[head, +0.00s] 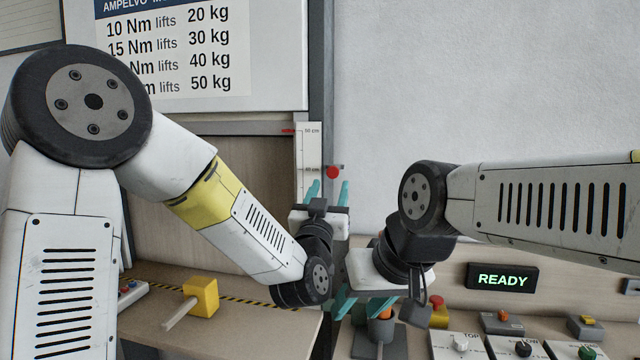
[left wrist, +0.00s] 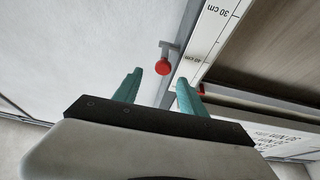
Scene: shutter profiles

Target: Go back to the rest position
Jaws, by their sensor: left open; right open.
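My left gripper (head: 328,191) points up in front of the grey vertical post. Its teal fingers are apart and empty; they also show in the left wrist view (left wrist: 157,93). A red knob (head: 333,171) on a grey bracket is just beyond the fingertips, and in the left wrist view the knob (left wrist: 163,67) appears between them with no visible contact. My right gripper (head: 362,306) is lower, pointing down, with its teal fingers apart. An orange part (head: 385,313) on a grey stand is close by its fingers; whether they touch cannot be told.
A white centimetre scale (head: 308,160) runs along the post. A yellow block with a wooden handle (head: 200,295) lies on the left bench. A lit READY display (head: 502,278) stands behind several switch boxes (head: 517,347) on the right. Bare wall fills the upper right.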

